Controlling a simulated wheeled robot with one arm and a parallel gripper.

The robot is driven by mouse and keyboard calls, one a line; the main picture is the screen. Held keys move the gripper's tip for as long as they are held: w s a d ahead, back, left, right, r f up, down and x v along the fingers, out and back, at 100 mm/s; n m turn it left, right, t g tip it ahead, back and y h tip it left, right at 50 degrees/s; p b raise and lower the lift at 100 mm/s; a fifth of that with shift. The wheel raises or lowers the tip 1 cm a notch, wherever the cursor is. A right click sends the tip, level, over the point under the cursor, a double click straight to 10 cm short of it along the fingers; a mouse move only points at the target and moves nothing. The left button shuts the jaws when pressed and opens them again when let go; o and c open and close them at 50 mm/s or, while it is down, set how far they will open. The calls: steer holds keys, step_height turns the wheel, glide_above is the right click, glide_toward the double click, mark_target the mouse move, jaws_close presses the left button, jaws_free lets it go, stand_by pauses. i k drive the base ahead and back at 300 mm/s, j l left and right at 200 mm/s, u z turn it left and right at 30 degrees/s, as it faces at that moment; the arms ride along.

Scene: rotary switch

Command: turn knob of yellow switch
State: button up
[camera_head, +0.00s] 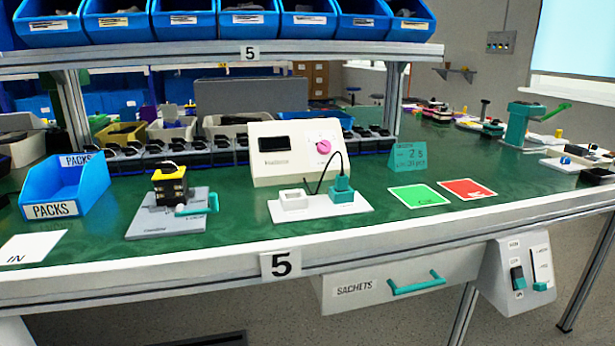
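A pale cream box (287,155) with a sloped front stands at the middle of the green bench, behind a white base plate. A round pink knob (323,146) is on the right of its front, on a white dial, and a dark display window (275,143) is on the left. I cannot make out the dial marks or where the knob points. A black and yellow block (169,186) sits on a grey plate (165,224) to the left, with a teal handle (198,204) at its side. No strongly yellow rotary switch shows clearly. My gripper is not in view.
A white base plate (310,208) with a teal plug (342,189) and black cable stands before the cream box. A blue PACKS bin (50,192) is at left. Green (419,196) and red (467,189) cards lie at right. A shelf (200,55) with blue bins hangs above.

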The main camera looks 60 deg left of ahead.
mark_target(165, 167)
steer(key=u, duration=2.9)
steer(key=i+j+z, duration=0.15)
steer(key=i, duration=0.25)
steer(key=i+j+z, duration=0.1)
steer(key=i+j, duration=0.25)
